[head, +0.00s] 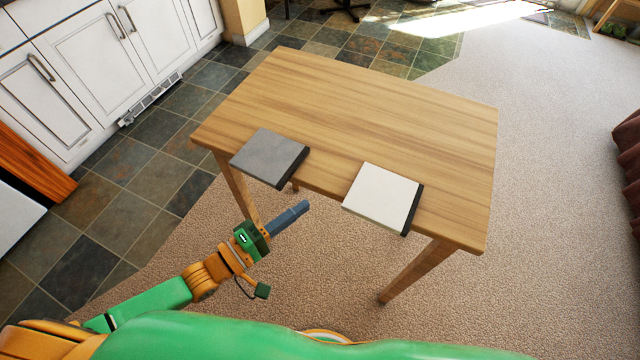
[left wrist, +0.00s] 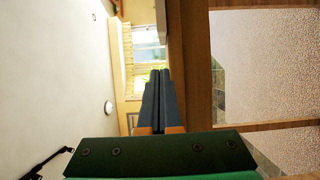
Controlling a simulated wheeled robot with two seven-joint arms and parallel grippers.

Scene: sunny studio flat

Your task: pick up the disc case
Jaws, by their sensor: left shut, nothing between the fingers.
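Two flat cases lie on the wooden table (head: 400,115), and both stick out over its near edge. One is a grey case (head: 268,155) with a dark edge, at the left. The other is a white case (head: 380,195) with a black edge, to its right. I cannot tell from looks which is the disc case. My left gripper (head: 303,207) is shut and empty, in front of the table's near edge, below and between the two cases, apart from both. Its closed fingers also show in the left wrist view (left wrist: 157,76), where neither case can be made out. My right gripper is not in view.
The rest of the tabletop is bare. A table leg (head: 415,270) stands at the near right. White kitchen cabinets (head: 75,75) are at the left over a tiled floor (head: 150,170). Beige carpet (head: 545,210) lies open at the right.

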